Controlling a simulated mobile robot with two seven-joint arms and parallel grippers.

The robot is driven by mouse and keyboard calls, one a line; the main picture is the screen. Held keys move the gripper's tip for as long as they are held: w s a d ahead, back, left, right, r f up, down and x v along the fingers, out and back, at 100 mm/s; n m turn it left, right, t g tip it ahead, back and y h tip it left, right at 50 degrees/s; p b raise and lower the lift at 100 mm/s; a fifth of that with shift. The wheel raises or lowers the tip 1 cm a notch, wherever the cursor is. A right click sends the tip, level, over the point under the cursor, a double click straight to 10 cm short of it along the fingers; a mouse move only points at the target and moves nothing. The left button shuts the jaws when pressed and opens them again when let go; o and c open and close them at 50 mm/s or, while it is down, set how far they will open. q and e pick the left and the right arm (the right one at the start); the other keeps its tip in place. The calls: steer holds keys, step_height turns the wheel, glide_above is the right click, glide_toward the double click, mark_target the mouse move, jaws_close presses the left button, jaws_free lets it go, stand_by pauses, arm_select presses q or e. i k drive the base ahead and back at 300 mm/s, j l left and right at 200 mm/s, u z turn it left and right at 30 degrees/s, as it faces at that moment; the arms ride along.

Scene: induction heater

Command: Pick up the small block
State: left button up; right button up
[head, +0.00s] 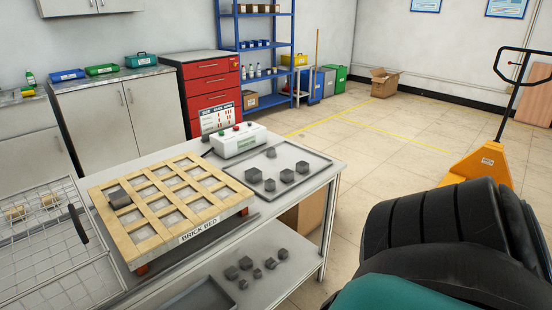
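Several dark grey blocks, one of them a block at the front (269,185), stand apart in a shallow grey tray (318,163) on the tabletop. More grey blocks, some smaller, lie on the lower shelf, including one small block (257,273). I cannot tell which block is meant. A dark grey piece (119,198) rests on the wooden grid labelled BRICK BED (195,229), near its left side. Neither of my grippers is in view, and no block is seen held.
A white control box (238,141) stands behind the tray. A wire basket (50,240) with a black handle is at the left. A large black and teal shape covers the lower right. A yellow pallet jack (484,163) stands beyond. The middle floor is clear.

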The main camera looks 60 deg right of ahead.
mark_target(270, 185)
steer(key=z, duration=1.85)
steer(key=u, duration=0.45)
steer(key=l+u, duration=0.2)
steer(key=u, duration=0.25)
steer(key=i+l+u, duration=0.1)
steer(key=u, duration=0.35)
steer(key=l+u, duration=0.7)
steer(key=k+l+u, duration=0.1)
steer(key=l, duration=0.25)
steer(key=l+u, duration=0.1)
steer(key=l, duration=0.2)
steer(key=k+l+u, duration=0.1)
steer(key=l, duration=0.2)
steer(key=k, duration=0.05)
